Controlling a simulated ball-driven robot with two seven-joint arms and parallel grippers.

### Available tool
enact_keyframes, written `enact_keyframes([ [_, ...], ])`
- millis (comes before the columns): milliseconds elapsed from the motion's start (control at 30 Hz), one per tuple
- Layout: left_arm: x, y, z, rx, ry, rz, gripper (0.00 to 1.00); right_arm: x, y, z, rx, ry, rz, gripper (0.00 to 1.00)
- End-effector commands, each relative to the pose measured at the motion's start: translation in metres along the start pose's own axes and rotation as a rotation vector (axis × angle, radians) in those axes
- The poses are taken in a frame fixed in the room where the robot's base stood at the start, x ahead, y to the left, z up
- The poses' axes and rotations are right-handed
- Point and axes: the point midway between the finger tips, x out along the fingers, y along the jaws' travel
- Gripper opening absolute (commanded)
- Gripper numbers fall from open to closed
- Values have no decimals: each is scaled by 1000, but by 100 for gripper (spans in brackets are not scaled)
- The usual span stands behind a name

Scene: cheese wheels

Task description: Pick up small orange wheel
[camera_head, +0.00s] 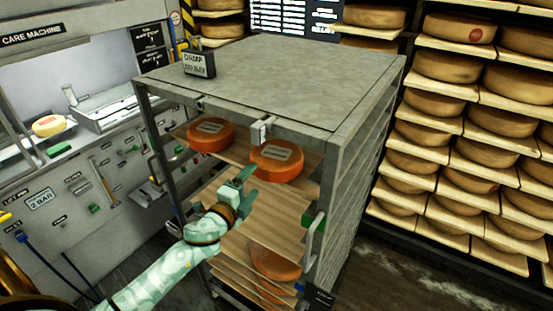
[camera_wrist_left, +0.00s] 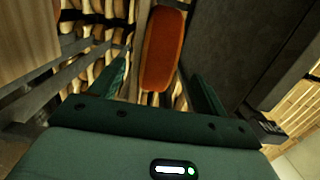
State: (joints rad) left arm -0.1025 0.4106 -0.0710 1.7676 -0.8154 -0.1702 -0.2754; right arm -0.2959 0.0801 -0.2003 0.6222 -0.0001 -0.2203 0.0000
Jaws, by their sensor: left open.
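Two orange wheels lie on the top shelf of a grey rack: the left orange wheel (camera_head: 211,135) and the right orange wheel (camera_head: 277,161), each with a pale label on top. My left gripper (camera_head: 245,184) is open and empty in front of the rack, just below and left of the right wheel, apart from it. In the left wrist view, an orange wheel (camera_wrist_left: 163,50) shows edge-on ahead, between the two green fingers of my gripper (camera_wrist_left: 158,72). Another orange wheel (camera_head: 275,262) sits lower in the rack, partly hidden. My right gripper is out of view.
The rack's grey top (camera_head: 270,78) roofs the wheels closely, and a small latch (camera_head: 260,132) hangs at its front edge. A bare wooden board (camera_head: 270,215) lies below the wheels. A machine panel stands left; shelves of cheese wheels (camera_head: 445,66) stand right.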

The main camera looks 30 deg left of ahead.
Motion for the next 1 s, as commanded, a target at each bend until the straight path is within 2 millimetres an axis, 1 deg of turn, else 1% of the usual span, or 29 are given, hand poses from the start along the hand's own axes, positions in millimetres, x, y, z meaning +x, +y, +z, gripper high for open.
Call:
enact_keyframes([
  [100, 20, -2, -4, -2, -1, -2, 75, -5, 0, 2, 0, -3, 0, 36],
  [233, 39, -1, -5, -1, 0, -1, 75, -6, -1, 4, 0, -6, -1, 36],
  [333, 45, 0, -5, -1, 1, 0, 75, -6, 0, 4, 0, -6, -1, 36],
  [533, 45, 0, -5, -1, 1, 0, 75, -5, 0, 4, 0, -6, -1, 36],
  [567, 45, 0, -5, -1, 1, 0, 67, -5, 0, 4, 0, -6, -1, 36],
  [600, 45, 0, -5, -1, 1, 0, 56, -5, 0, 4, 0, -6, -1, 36],
  [667, 45, 0, -5, -1, 0, 0, 39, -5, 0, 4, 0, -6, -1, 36],
  [700, 45, 0, -5, -1, 0, 0, 28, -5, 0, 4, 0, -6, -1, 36],
  [767, 45, 0, -5, -1, 0, 0, 12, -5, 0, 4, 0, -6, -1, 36],
  [800, 45, 0, -5, -1, 0, 0, 0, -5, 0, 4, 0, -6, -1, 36],
  [833, 46, -4, -5, -1, 1, -7, 0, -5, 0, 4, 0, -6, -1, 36],
  [1000, 46, -4, -5, -1, 1, -6, 0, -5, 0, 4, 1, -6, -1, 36],
])
